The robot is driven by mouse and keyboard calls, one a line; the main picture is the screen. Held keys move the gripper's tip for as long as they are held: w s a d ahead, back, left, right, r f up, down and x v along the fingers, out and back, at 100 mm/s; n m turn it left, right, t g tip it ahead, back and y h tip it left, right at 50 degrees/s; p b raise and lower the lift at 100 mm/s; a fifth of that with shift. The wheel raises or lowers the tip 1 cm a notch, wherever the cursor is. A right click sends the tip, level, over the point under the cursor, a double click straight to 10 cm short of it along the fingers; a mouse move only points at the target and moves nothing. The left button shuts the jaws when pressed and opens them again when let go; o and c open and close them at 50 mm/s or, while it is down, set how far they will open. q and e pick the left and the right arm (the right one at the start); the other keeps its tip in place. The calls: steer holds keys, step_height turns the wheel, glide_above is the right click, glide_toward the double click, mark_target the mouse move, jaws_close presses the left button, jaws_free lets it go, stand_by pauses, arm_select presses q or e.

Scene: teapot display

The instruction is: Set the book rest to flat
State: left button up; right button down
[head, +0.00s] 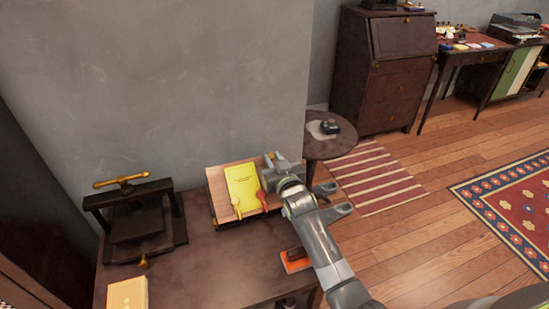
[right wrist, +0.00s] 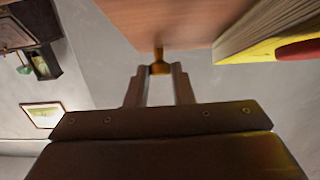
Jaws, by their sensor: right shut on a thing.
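The book rest (head: 217,187) stands on the dark table near the wall, its wooden board tilted up at the back. A yellow book (head: 243,183) lies on it, its page edges showing in the right wrist view (right wrist: 270,35). My right gripper (head: 271,161) is at the board's upper right edge. In the right wrist view its jaws (right wrist: 160,72) are shut on a small brass knob (right wrist: 159,55) beside the board's edge (right wrist: 165,20). The rest's support underneath is hidden. My left gripper is not in view.
A black press (head: 135,222) with a brass handle stands left of the rest. A pale yellow book (head: 127,294) lies at the front left, an orange item (head: 296,260) at the right. A round side table (head: 335,148) stands behind my right arm.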

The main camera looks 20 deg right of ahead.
steer(key=shift+w+f+g+p, duration=0.1)
steer(key=shift+w+g+p, duration=0.3)
steer(key=shift+p, duration=0.3)
steer(key=shift+w+f+g+p, duration=0.75)
steer(key=shift+f+g+p, duration=0.25)
steer(key=shift+p, duration=0.2)
steer(key=shift+w+f+g+p, duration=0.3)
steer(key=shift+f+g+p, duration=0.05)
steer(key=shift+f+g, duration=0.15)
steer(key=shift+w+f+g+p, duration=0.25)
steer(key=shift+f+g+p, duration=0.05)
steer(key=shift+f+g, duration=0.15)
steer(key=shift+w+f+g, duration=0.3)
steer(key=shift+f+g, duration=0.25)
steer(key=shift+f, duration=0.2)
steer(key=shift+f+p, duration=0.25)
steer(key=shift+p, duration=0.05)
steer(key=shift+f+g, duration=0.1)
steer(key=shift+g, duration=0.2)
steer(key=c, duration=1.3)
jaws_free()
steer(key=shift+w, duration=0.1)
steer(key=shift+a, duration=0.1)
